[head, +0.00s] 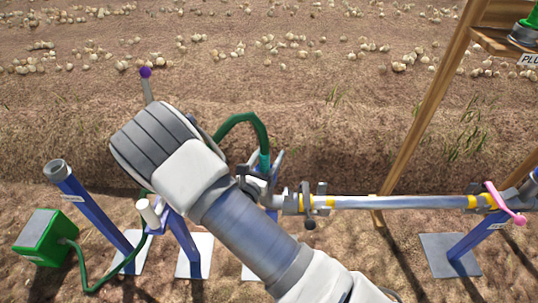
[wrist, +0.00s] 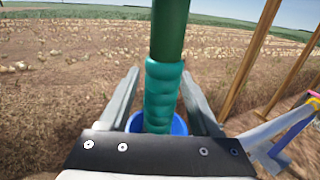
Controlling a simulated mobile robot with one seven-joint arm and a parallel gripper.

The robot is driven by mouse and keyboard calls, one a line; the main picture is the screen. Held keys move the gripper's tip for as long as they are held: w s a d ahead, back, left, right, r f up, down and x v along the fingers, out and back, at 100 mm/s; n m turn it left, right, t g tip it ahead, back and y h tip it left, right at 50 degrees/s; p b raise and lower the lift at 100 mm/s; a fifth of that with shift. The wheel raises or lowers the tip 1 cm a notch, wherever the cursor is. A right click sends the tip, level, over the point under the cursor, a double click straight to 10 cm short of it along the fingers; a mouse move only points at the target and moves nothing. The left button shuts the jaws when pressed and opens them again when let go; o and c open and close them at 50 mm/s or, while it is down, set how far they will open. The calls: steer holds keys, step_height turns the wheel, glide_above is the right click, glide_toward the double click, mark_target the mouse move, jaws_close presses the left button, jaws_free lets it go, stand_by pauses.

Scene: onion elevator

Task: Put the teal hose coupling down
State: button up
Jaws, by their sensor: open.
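The teal hose coupling (wrist: 160,95) stands upright in the middle of the wrist view, with a dark green hose (wrist: 169,25) running up from its top. Its lower end is at a blue round part (wrist: 179,124); whether it sits inside or in front of that part I cannot tell. My gripper (wrist: 160,90) is open, with one finger on each side of the coupling and visible gaps between. In the head view the coupling (head: 265,160) shows just beyond my wrist, below the arched hose (head: 242,118). My gripper (head: 265,166) is partly hidden there by my arm.
A silver pipe (head: 400,202) with yellow bands runs right from beside my gripper to a pink handle (head: 505,203) on a blue stand (head: 480,240). A green box (head: 45,238) and grey-topped blue post (head: 92,208) stand left. A wooden frame (head: 430,110) rises at right.

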steer(key=shift+r, duration=0.1)
steer(key=shift+r, duration=0.3)
steer(key=p+v, duration=0.3)
steer(key=v, duration=0.9)
steer(key=s+d+r+m+g+h, duration=0.2)
steer(key=s+d+r+m+g, duration=0.1)
steer(key=d+r+m+g, duration=0.5)
steer(key=s+d+r+m+g+h, duration=0.2)
steer(key=d+r+m+g, duration=0.4)
steer(key=d+m, duration=0.3)
steer(key=s+d+r+m+t+y, duration=0.1)
steer(key=s+r+m+t+y, duration=0.2)
steer(key=s+r+m+y, duration=0.7)
step_height(320, 180, up, 3)
steer(key=m+y, duration=0.1)
steer(key=m, duration=0.3)
steer(key=shift+s, duration=0.35)
steer(key=shift+r, duration=0.1)
